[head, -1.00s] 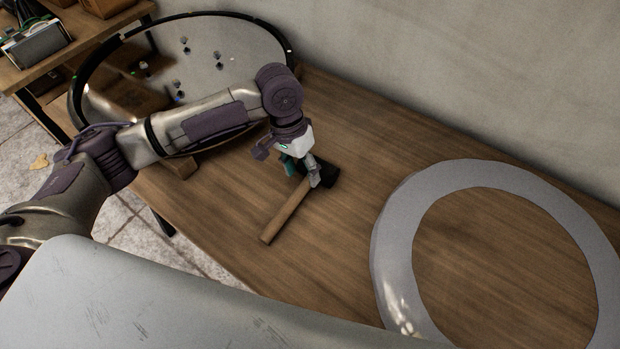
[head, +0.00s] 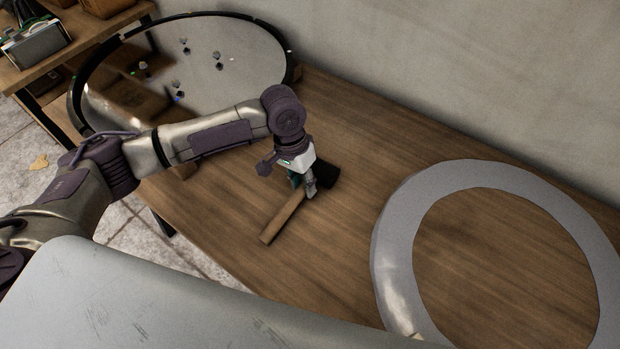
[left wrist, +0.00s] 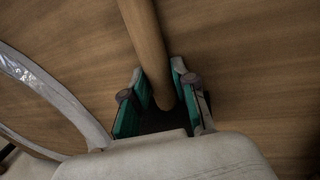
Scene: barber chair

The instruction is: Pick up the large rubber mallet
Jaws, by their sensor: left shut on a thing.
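The large rubber mallet lies on the wooden table, its pale wooden handle (head: 281,218) slanting toward the front left and its black head (head: 327,176) at the back right. My left gripper (head: 304,187) is at the handle's head end, shut on the mallet. In the left wrist view the handle (left wrist: 146,45) runs between the green-padded fingers of the gripper (left wrist: 158,82). The fingers hide part of the mallet where handle and head meet. My right gripper is not in view.
A large grey ring (head: 393,225) lies on the table (head: 350,240) to the right. A round, dark-rimmed mirror (head: 235,50) stands at the back left, behind my left arm. A wall bounds the back. The table between mallet and ring is clear.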

